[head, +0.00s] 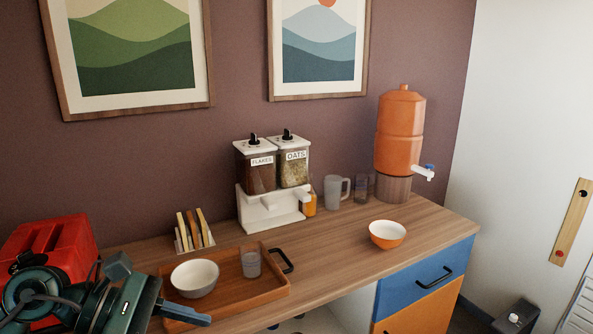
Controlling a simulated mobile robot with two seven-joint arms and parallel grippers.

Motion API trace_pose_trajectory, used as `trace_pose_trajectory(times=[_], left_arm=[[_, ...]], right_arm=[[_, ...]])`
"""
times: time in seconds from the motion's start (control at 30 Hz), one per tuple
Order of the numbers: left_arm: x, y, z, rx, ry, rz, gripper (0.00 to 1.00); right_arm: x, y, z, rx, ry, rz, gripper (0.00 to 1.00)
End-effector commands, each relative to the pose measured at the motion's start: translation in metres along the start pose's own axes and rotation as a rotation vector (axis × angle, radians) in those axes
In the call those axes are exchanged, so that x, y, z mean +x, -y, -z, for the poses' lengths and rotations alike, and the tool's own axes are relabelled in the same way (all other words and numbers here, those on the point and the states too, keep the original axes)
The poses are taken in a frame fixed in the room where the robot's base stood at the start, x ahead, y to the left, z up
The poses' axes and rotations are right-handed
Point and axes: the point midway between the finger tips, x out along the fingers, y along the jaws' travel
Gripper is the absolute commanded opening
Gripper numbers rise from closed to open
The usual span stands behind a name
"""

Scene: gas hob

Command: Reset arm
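My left gripper (184,312) is at the lower left, on a dark teal arm. One blue-grey finger shows clearly over the front left of the wooden tray (272,290). I cannot make out the finger gap, and no object shows between the fingers. My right arm and gripper are not in view.
The tray holds a white bowl (195,278) and a clear cup (250,263). A red appliance (62,245) stands behind my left arm. A cereal dispenser (272,208), a frosted mug (334,192) and an orange water dispenser (401,135) stand along the wall. An orange bowl (387,234) sits on the right.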

Motion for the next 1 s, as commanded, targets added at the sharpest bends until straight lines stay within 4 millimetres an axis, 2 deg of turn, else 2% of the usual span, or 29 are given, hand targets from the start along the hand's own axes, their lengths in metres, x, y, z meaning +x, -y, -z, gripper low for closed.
trace_pose_trajectory(times=[0.03,0.1,0.17,0.2,0.27,0.33,0.4,0.47,0.5,0.6,0.73,0.83,1.0], left_arm=[[0.019,0.009,-0.016,-0.229,0.204,0.001,0.31],[0.032,0.007,-0.033,-0.588,0.473,-0.011,0.31],[0.037,-0.001,-0.033,-0.929,0.691,-0.025,0.31],[0.038,-0.006,-0.025,-1.168,0.827,-0.036,0.31],[0.042,-0.013,0.000,-1.540,1.018,-0.057,0.31],[0.052,-0.008,0.045,-1.990,1.220,-0.093,0.31],[0.067,0.013,0.092,-2.396,1.382,-0.138,0.31],[0.082,0.037,0.125,-2.681,1.484,-0.180,0.31],[0.092,0.056,0.143,2.668,-1.442,0.196,0.31],[0.114,0.100,0.173,2.386,-1.227,0.213,0.31],[0.133,0.143,0.190,2.159,-1.063,0.226,0.31],[0.140,0.158,0.194,2.078,-1.008,0.230,0.31],[0.142,0.162,0.195,2.057,-0.992,0.231,0.31]], right_arm=[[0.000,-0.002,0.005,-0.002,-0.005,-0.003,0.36],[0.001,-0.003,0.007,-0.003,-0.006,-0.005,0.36],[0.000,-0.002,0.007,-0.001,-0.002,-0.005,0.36],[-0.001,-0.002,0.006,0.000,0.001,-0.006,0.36],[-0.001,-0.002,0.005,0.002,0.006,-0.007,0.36],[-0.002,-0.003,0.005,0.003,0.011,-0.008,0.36],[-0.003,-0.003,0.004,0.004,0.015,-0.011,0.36],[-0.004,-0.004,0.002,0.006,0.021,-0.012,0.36],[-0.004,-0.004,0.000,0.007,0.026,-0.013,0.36],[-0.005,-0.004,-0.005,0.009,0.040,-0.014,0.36],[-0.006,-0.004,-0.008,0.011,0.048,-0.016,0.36],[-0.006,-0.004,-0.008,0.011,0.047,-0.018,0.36],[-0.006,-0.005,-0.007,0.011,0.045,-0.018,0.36]])
